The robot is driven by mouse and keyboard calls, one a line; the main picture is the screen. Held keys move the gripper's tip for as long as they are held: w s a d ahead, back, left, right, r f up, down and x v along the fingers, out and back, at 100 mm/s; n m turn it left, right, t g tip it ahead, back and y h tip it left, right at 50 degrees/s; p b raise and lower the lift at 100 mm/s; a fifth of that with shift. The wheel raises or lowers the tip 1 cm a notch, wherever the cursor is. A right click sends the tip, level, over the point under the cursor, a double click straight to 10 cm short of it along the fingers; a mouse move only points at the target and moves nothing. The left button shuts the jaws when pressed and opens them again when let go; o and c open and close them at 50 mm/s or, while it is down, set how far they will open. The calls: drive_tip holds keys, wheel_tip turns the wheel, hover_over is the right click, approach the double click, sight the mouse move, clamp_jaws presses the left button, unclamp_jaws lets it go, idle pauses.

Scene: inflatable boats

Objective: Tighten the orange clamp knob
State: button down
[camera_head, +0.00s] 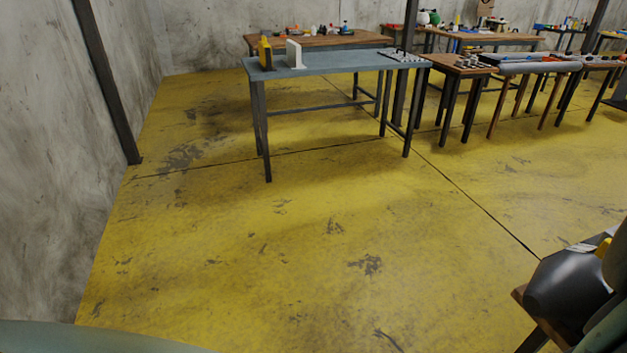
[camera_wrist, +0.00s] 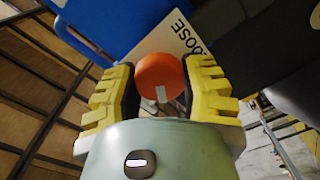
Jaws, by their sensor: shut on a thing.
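The orange clamp knob (camera_wrist: 158,78) is a round orange disc with a pale mark at its lower edge. It shows in the middle of the wrist view. My gripper (camera_wrist: 160,88) has its two yellow and black fingers on either side of the knob, shut on it. A white plate (camera_wrist: 178,38) with dark lettering that reads "OOSE" lies just beyond the knob; part of it is hidden behind the knob and right finger. The knob and my gripper do not show in the head view.
A blue panel (camera_wrist: 105,25) is beyond the knob, with a dark bulky shape (camera_wrist: 290,60) at the right. In the head view, a grey-blue table (camera_head: 330,62) stands at the back, and the yellow floor (camera_head: 290,240) before it is clear. A black object (camera_head: 570,285) is at lower right.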

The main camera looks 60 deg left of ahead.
drive_tip(key=shift+f+m+p, duration=0.2)
drive_tip(key=shift+m+p, duration=0.35)
drive_tip(key=shift+m, duration=0.75)
drive_tip(key=shift+s, duration=0.1)
drive_tip(key=shift+r+m+p, duration=0.15)
drive_tip(key=shift+m+p, duration=0.35)
drive_tip(key=shift+p, duration=0.1)
drive_tip(key=m+p, duration=0.4)
drive_tip(key=shift+m, duration=0.3)
drive_tip(key=shift+f, duration=0.2)
drive_tip(key=c, duration=0.9)
unclamp_jaws()
drive_tip(key=o, duration=0.4)
drive_tip(key=shift+r, duration=0.15)
drive_tip(key=shift+o, duration=0.2)
